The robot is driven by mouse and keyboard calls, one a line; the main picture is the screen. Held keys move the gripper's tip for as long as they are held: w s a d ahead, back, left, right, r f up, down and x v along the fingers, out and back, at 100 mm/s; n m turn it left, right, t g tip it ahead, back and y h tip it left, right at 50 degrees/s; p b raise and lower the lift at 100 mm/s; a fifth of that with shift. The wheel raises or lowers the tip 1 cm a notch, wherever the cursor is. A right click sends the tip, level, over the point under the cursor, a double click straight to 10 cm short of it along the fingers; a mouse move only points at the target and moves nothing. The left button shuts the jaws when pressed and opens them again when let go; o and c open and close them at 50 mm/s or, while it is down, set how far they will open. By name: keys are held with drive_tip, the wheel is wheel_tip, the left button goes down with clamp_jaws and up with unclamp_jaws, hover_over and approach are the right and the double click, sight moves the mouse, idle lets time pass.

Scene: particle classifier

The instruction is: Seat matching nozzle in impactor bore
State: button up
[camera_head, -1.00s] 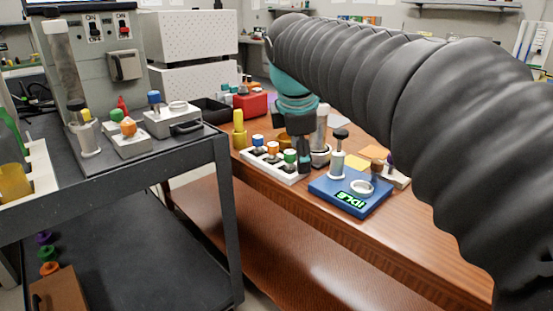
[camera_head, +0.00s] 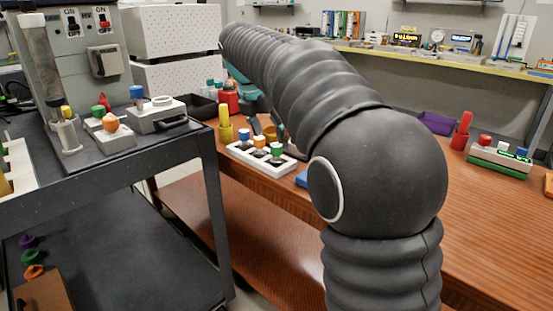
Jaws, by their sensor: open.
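A white rack (camera_head: 283,168) on the wooden table holds nozzle-like pieces with a blue cap (camera_head: 244,134), an orange cap (camera_head: 259,141) and a green cap (camera_head: 277,149). My gripper (camera_head: 263,129) is just behind the rack, small and partly hidden by my arm. Its dark fingers look apart, and I see nothing held. I cannot make out the impactor bore or tell which nozzle matches.
A dark cart (camera_head: 190,150) on the left carries a grey block (camera_head: 157,115) and small coloured parts. A yellow cylinder (camera_head: 225,125) stands left of the rack. At right on the table are a purple tray (camera_head: 436,123) and a red holder (camera_head: 462,132). My arm covers the middle.

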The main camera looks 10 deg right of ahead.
sight(275, 146)
drive_tip(key=shift+d+b+x, duration=0.1)
drive_tip(key=shift+b+x, duration=0.15)
drive_tip(key=shift+x, duration=1.6)
drive_tip(key=shift+d+b+x, duration=0.15)
drive_tip(key=shift+b+x, duration=0.05)
drive_tip(key=shift+x, duration=1.65)
drive_tip(key=shift+r, duration=0.15)
clamp_jaws()
